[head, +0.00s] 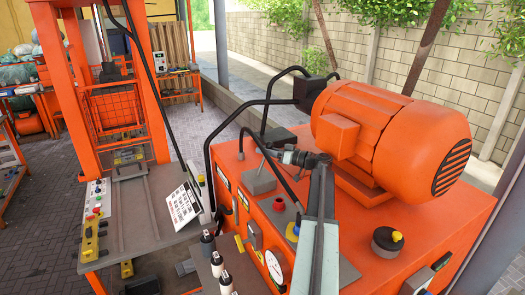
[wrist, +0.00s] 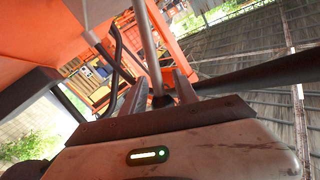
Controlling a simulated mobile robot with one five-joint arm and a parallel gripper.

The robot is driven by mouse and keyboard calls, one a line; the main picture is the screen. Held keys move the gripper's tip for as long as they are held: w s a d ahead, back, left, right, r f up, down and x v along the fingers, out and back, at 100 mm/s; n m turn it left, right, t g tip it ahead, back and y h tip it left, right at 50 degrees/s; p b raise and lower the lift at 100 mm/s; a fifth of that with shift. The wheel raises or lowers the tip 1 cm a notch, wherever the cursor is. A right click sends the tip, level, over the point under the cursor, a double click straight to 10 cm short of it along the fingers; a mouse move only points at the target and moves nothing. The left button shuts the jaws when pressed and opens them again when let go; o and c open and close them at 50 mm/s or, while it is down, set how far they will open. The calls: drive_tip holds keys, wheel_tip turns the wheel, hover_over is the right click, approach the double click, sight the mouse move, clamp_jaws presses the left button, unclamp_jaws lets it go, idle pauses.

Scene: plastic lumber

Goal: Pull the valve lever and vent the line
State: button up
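The valve lever is a thin grey rod (wrist: 147,38) in the wrist view. It runs down from the top to a dark end near my palm. My gripper (wrist: 158,92) has its two fingers apart, one on each side of the rod, with visible gaps. In the head view my gripper (head: 277,156) is above the front left of the orange power unit (head: 415,218), beside a grey valve block (head: 259,179). The lever is too small there to tell clearly from the gripper and hoses.
A big orange motor (head: 385,130) stands just right of my gripper. Black hoses (head: 225,122) arch behind and left of it. A gauge (head: 274,266), a red button (head: 279,204) and a black cap (head: 387,242) are on the unit. An orange press frame (head: 75,90) stands left.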

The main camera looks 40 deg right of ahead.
drive_tip(key=shift+x, duration=1.05)
drive_tip(key=shift+d, duration=0.1)
clamp_jaws()
idle(0.4)
